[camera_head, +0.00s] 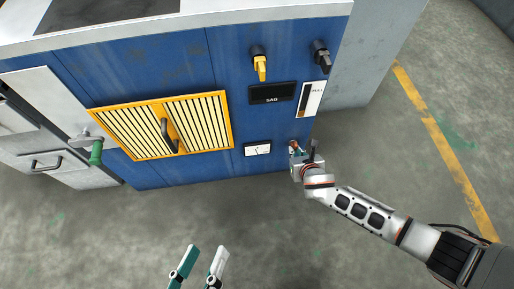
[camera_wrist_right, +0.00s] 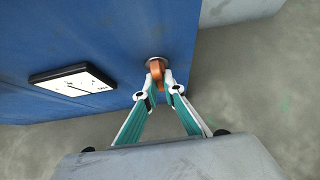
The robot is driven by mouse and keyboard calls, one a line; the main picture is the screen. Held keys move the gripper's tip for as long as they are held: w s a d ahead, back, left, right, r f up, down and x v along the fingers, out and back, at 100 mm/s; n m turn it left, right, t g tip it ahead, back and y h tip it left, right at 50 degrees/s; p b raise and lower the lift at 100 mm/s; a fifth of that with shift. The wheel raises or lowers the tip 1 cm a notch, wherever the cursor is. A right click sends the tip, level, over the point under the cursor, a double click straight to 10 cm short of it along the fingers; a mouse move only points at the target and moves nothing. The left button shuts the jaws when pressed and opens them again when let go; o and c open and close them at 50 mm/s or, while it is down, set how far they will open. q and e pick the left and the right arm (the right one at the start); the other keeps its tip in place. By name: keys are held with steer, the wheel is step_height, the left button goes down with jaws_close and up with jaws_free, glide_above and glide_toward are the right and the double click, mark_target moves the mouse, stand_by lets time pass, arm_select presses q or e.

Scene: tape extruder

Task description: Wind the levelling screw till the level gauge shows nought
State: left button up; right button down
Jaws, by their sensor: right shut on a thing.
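The levelling screw (camera_wrist_right: 157,67) is an orange-brown knob on a round grey base, low on the blue machine front. My right gripper (camera_wrist_right: 161,80) is shut on it, with a fingertip on each side. In the head view my right gripper (camera_head: 304,153) partly hides the screw. The level gauge (camera_head: 258,149) is a small white dial in a black frame, left of the screw. It shows larger in the right wrist view (camera_wrist_right: 73,80), with a dark needle, but its scale is too small to read. My left gripper (camera_head: 201,262) is open and empty above the floor.
The grey floor (camera_head: 235,215) in front is clear.

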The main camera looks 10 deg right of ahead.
arm_select(q)
steer(key=shift+w+r+p, duration=0.25)
steer(key=shift+r+p, duration=0.1)
steer(key=shift+r, duration=0.2)
steer(key=shift+w+r+p, duration=0.2)
steer(key=shift+r+p, duration=0.1)
steer(key=shift+r, duration=0.2)
arm_select(e)
steer(key=shift+s+n+h, duration=0.1)
steer(key=shift+n+h, duration=0.6)
steer(key=shift+h, duration=0.4)
steer(key=shift+f, duration=0.1)
